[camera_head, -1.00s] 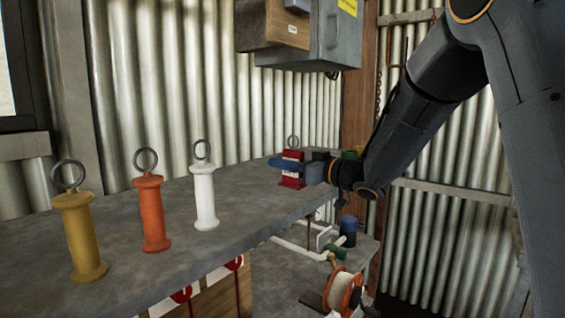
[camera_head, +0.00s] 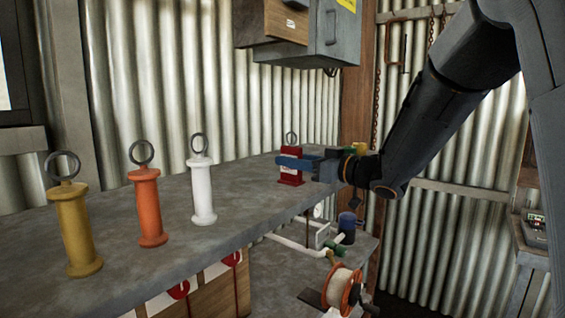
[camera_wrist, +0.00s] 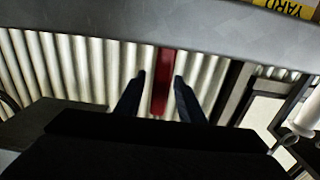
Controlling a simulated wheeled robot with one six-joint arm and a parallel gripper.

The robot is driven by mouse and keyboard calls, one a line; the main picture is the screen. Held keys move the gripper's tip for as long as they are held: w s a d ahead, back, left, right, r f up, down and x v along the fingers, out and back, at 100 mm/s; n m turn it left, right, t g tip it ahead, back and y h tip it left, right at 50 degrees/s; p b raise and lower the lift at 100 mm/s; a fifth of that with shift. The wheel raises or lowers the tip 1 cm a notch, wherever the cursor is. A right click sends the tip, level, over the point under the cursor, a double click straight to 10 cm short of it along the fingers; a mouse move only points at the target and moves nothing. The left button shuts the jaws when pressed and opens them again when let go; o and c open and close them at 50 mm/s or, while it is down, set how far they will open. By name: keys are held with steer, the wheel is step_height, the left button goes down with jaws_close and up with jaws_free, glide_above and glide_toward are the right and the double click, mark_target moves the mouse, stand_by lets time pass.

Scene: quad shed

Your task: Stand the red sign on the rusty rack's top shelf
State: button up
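In the wrist view a red upright strip (camera_wrist: 161,85) lies between the two dark fingers of my gripper (camera_wrist: 160,76), with gaps on both sides. The fingers are apart. I cannot make out a rusty rack.
Yellow (camera_head: 75,230), orange (camera_head: 149,210) and white (camera_head: 203,190) ringed spools stand along the worktop. A grey cabinet (camera_head: 335,32) hangs above it. A cable reel (camera_head: 342,288) and white pipes sit lower down. A small stand is at the right edge.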

steer(key=b+v, duration=0.1)
steer(key=v, duration=0.7)
